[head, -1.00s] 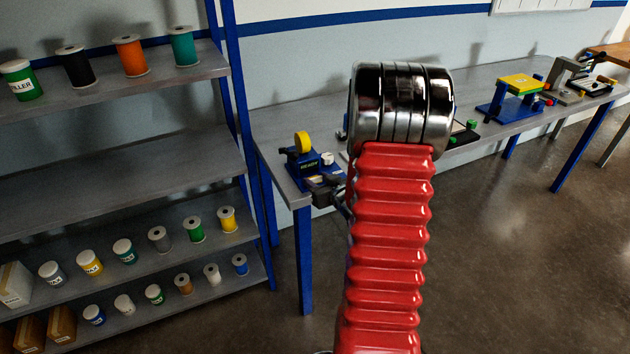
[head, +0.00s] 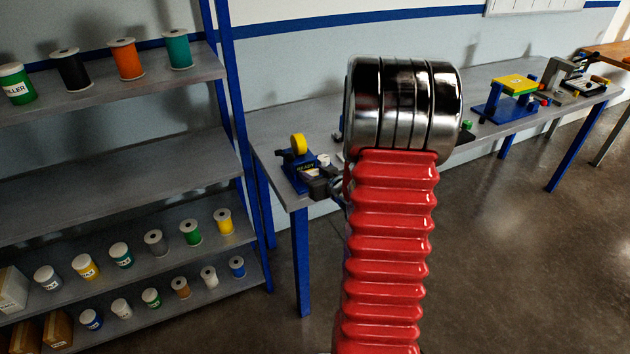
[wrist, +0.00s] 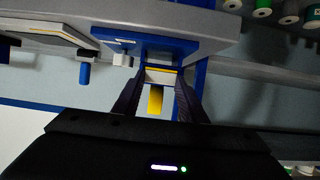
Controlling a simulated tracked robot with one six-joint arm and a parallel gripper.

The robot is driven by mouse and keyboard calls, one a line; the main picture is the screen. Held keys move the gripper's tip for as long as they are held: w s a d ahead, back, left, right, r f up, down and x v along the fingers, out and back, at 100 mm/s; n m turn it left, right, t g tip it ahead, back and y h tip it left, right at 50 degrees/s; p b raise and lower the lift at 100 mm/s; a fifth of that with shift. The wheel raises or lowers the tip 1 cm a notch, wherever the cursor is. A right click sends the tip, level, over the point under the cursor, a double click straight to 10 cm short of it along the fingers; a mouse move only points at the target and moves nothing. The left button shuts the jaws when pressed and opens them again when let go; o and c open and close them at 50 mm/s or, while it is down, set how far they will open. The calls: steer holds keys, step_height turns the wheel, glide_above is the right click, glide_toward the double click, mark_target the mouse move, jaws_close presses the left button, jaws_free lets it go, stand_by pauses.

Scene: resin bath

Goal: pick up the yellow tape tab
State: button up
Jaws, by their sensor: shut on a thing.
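The blue tape dispenser (head: 300,172) stands on the near left end of the bench, with a yellow tape roll (head: 298,144) upright on it. My dark gripper (head: 322,187) is at the bench's front edge, just right of and in front of the dispenser. In the wrist view, my gripper's two fingers (wrist: 161,78) close in on a pale band with a thin yellow strip, the yellow tape tab (wrist: 161,69). The gripper is shut on it. A larger yellow piece shows between the fingers, and the blue dispenser (wrist: 158,48) lies beyond. The fingertip contact is too small to see in the head view.
My red bellows arm with its chrome joint hides the bench's middle. A shelf rack (head: 120,170) with spools and jars stands close on the left. A blue stand with a yellow top (head: 516,85) is farther right on the bench. The floor in front is clear.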

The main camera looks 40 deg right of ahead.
step_height(320, 180, up, 14)
steer(key=shift+r, duration=0.25)
stand_by(0.6)
